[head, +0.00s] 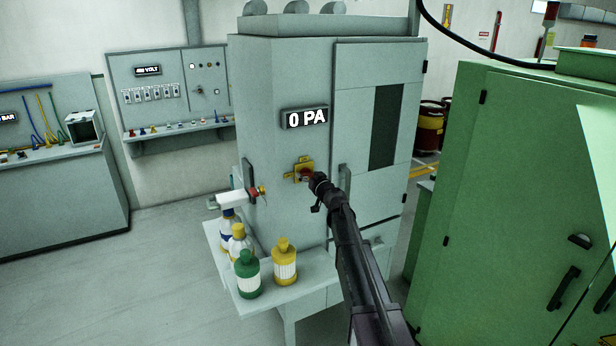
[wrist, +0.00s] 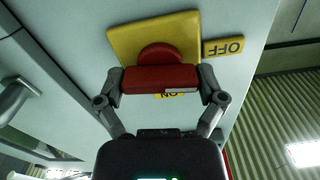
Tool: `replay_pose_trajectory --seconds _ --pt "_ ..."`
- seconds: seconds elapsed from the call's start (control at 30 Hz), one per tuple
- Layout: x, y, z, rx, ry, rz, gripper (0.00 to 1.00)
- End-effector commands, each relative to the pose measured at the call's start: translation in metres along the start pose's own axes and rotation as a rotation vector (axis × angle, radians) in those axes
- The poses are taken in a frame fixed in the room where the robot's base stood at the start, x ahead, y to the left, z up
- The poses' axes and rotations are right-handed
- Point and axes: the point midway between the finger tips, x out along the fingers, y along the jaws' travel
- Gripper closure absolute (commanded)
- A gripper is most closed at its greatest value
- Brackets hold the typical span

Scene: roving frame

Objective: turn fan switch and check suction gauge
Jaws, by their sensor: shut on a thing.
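The fan switch has a red handle (wrist: 158,78) on a yellow plate (wrist: 150,36), fixed to the grey cabinet. In the wrist view an OFF label (wrist: 223,47) sits at the plate's right edge and an ON label (wrist: 168,96) is partly hidden below the handle. My gripper (wrist: 160,84) is shut on the red handle, one finger at each end. In the head view my gripper (head: 312,182) reaches the yellow plate (head: 299,168) and covers part of it. The suction gauge (head: 306,117) above the switch reads 0 PA.
Several bottles, one green (head: 248,274) and one yellow (head: 285,262), stand on a low shelf left of my arm. A door handle (head: 344,180) is close right of the switch. A green cabinet (head: 520,190) stands at the right. Floor at the left is clear.

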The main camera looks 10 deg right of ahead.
Motion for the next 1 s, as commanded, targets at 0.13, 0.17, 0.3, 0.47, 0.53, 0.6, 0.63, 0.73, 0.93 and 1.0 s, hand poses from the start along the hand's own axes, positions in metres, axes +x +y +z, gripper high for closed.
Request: replay_pose_trajectory --seconds 0.13,0.17,0.3,0.47,0.53,0.6,0.63,0.73,0.93,1.0 --pt "0.0004 0.0000 -0.0001 0.111 0.000 -0.001 0.59" --pt "0.0003 0.0001 -0.0001 0.136 0.000 -0.001 0.59" --pt "0.0004 0.0002 0.0000 0.265 0.000 -0.001 0.59" --pt "0.0004 0.0005 0.0000 0.417 0.000 -0.001 0.59" --pt "0.0004 0.0006 0.0001 0.483 0.000 -0.001 0.59" --pt "0.0004 0.0007 0.0001 0.550 0.000 -0.001 0.59" --pt "0.0004 0.0007 0.0001 0.578 0.000 -0.001 0.59" --pt "0.0004 0.0009 0.0002 0.673 0.000 -0.001 0.59" --pt "0.0004 0.0011 0.0003 0.863 0.000 -0.001 0.59" --pt "0.0004 0.0012 0.0004 0.930 0.000 -0.001 0.59"
